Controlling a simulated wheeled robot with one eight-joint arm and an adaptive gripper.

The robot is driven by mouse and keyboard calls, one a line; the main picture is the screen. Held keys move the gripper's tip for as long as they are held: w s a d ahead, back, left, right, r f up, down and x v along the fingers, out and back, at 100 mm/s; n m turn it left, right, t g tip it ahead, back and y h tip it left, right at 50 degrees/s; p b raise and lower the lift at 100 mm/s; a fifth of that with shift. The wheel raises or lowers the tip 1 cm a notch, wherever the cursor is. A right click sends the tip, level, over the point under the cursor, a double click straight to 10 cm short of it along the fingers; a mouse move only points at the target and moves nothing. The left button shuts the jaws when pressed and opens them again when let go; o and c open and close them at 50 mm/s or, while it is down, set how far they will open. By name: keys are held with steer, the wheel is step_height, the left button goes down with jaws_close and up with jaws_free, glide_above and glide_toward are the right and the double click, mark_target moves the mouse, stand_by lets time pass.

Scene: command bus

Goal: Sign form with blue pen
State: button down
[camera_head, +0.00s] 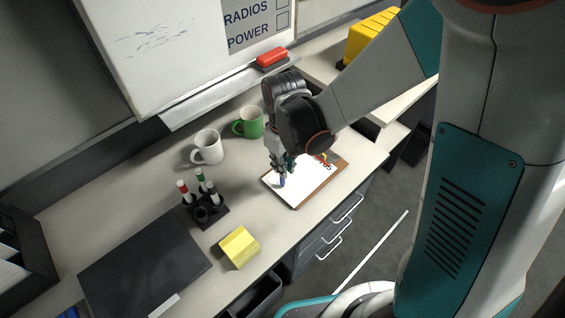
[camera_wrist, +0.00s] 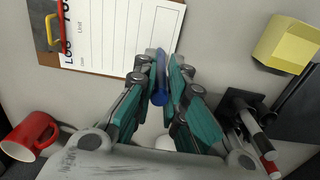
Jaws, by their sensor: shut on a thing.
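The form is a white lined sheet (camera_head: 292,190) on a brown clipboard (camera_head: 318,195) near the front edge of the counter; its upper part is partly behind my arm. In the wrist view the form (camera_wrist: 125,30) shows ruled lines and a clip with red and yellow parts. My gripper (camera_head: 282,165) is over the form's left part, pointing down. In the wrist view its teal fingers (camera_wrist: 163,68) are shut on the blue pen (camera_wrist: 160,80). The pen's lower end (camera_head: 282,182) is at or just above the sheet; contact cannot be told.
A black pen holder (camera_head: 208,211) with red- and green-capped markers stands left of the clipboard. A yellow note block (camera_head: 239,247) and a black folder (camera_head: 142,262) lie nearer. White (camera_head: 207,147) and green (camera_head: 248,122) mugs stand behind; a red mug (camera_wrist: 30,136) shows in the wrist view.

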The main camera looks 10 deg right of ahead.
steer(key=shift+s+d, duration=0.1)
steer(key=shift+s, duration=0.35)
stand_by(0.6)
steer(key=shift+s+d+b, duration=0.3)
steer(key=shift+s+d, duration=0.05)
steer(key=shift+d, duration=0.25)
stand_by(1.0)
steer(key=shift+s+d, duration=0.2)
steer(key=shift+s, duration=0.55)
stand_by(0.9)
step_height(320, 180, up, 5)
steer(key=p, duration=0.3)
steer(key=shift+p, duration=0.3)
stand_by(0.3)
steer(key=shift+w, duration=0.1)
stand_by(0.4)
